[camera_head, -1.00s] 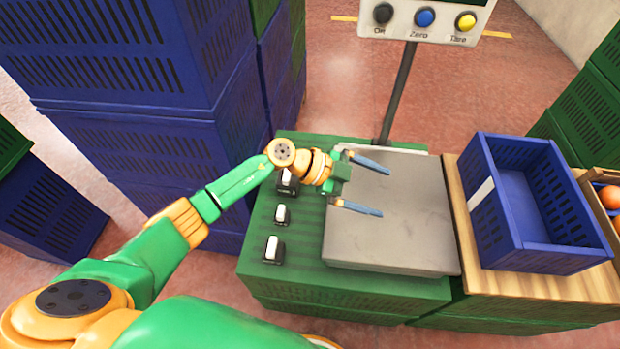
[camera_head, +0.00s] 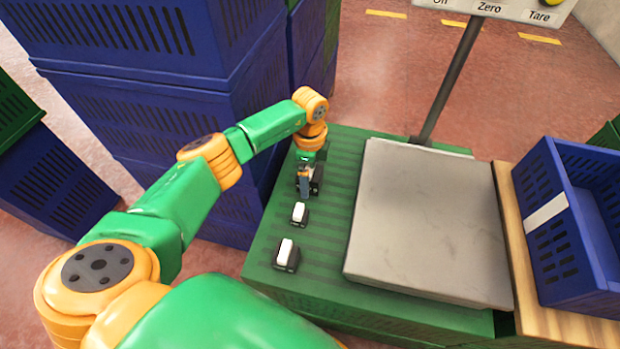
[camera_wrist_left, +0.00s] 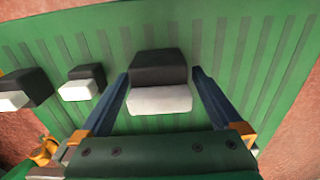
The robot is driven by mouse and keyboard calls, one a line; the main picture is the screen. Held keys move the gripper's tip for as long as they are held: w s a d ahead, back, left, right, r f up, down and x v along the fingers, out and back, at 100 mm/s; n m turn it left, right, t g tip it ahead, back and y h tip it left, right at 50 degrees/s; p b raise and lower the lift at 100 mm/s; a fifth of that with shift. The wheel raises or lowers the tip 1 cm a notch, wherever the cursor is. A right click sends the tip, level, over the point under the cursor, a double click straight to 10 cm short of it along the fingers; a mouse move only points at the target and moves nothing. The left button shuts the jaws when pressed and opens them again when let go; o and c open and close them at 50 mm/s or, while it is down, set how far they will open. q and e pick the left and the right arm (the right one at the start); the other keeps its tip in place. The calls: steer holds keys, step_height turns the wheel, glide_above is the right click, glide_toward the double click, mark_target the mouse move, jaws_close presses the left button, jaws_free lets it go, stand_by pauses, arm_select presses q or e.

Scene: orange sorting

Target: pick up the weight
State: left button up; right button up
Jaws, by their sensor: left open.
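Three black weights with white parts stand in a row on the green crate top left of the scale. The nearest weight (camera_head: 286,254) and the middle weight (camera_head: 299,214) stand clear of the arm. The farthest weight (camera_head: 317,178) is mostly hidden by my left gripper (camera_head: 306,190), which points down over it. In the left wrist view the farthest weight (camera_wrist_left: 160,85) lies between the two open blue fingers of the left gripper (camera_wrist_left: 160,75), with a small gap on each side. The other two weights show at the left there. My right gripper is not in view.
The scale's grey plate (camera_head: 430,225) is bare, with its post (camera_head: 455,85) rising behind. A blue crate (camera_head: 570,235) stands on a wooden surface (camera_head: 515,215) at the right. Tall stacked blue crates (camera_head: 170,110) stand close behind my left arm.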

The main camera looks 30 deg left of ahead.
arm_select(q)
steer(key=shift+r, duration=0.1)
jaws_close()
stand_by(0.3)
